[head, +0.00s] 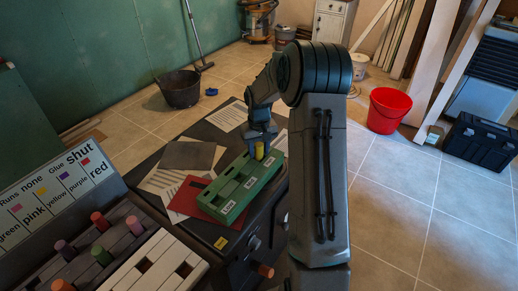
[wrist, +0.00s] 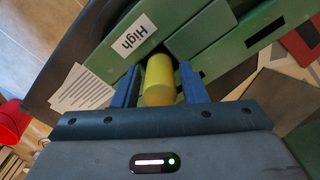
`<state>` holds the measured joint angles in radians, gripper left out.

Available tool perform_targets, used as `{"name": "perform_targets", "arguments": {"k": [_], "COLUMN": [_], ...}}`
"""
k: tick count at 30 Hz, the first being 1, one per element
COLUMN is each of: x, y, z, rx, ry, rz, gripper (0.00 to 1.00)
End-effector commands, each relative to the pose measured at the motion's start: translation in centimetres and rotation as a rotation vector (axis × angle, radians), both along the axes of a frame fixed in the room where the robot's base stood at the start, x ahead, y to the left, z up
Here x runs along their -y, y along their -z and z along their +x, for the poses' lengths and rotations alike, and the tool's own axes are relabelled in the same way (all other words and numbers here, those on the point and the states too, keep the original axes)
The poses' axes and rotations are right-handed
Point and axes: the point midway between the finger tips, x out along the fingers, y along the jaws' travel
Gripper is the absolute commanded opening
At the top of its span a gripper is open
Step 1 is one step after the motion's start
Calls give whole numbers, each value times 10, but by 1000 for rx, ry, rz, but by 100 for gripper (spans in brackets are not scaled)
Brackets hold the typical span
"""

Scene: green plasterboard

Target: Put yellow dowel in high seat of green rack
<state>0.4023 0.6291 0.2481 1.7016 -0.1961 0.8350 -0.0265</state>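The green rack (head: 232,206) lies on a dark worktop in the head view, with several white labels along its side. In the wrist view its near end carries a label reading High (wrist: 133,36). The yellow dowel (wrist: 159,80) sits between the two blue fingers of my gripper (wrist: 160,86), which close in on both its sides. In the head view the dowel (head: 259,151) shows just under my gripper (head: 262,141), at the rack's far end. The dowel's far end is hidden against the rack in the wrist view, so how deep it sits is unclear.
A red sheet (head: 187,197), a grey plate (head: 188,155) and papers lie beside the rack. A slatted block with several coloured dowels (head: 100,223) and a label board (head: 50,195) stand at the lower left. A red bucket (head: 388,110) is on the floor.

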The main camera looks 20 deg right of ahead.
Motion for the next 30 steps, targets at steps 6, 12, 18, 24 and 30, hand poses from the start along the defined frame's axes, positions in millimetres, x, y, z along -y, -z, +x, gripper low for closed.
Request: {"name": "perform_targets", "arguments": {"k": [6, 12, 18, 24, 30], "x": [0, 0, 0, 0, 0], "y": [0, -7, -43, -87, -115], "z": [0, 0, 1, 1, 0], "rx": [0, 2, 6, 5, 2], "ry": [0, 0, 0, 0, 0], "rz": [0, 0, -1, -1, -1], "gripper": [47, 47, 47, 47, 47]}}
